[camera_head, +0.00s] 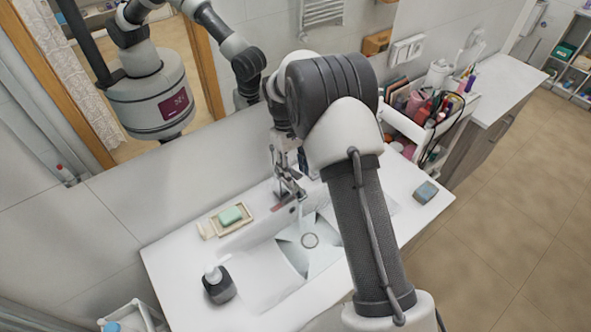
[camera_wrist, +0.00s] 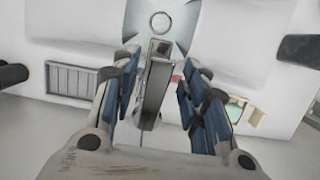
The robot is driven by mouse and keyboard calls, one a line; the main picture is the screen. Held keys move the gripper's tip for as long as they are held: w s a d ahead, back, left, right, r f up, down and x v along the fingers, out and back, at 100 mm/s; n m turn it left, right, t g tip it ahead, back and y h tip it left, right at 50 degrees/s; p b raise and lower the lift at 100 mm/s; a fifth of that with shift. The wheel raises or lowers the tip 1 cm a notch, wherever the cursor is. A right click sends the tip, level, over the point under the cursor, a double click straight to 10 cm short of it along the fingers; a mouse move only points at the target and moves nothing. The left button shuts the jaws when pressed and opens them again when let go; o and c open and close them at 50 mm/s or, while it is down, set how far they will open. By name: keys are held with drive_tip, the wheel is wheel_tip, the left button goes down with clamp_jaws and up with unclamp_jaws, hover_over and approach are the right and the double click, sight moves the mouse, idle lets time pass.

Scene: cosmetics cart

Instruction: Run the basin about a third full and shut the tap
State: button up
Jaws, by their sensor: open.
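The white basin (camera_head: 265,275) is set in the counter, with a round drain (camera_head: 310,240) at its bottom; the drain also shows at the top of the wrist view (camera_wrist: 160,22). A pale angular patch surrounds the drain, and I cannot tell whether it is water. The metal tap (camera_head: 287,183) stands at the basin's back edge. My gripper (camera_wrist: 159,68) is open, its two blue-padded fingers on either side of the tap's long grey part (camera_wrist: 155,82), with gaps visible. My arm hides part of the basin's right side.
A green soap (camera_head: 230,215) lies in a dish left of the tap. A dark soap dispenser (camera_head: 218,285) stands at front left, and a blue-grey sponge (camera_head: 426,192) lies at right. A cart of cosmetics (camera_head: 430,115) stands beyond. A mirror (camera_head: 150,75) is on the wall behind.

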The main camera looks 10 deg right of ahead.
drive_tip(key=v, duration=1.2)
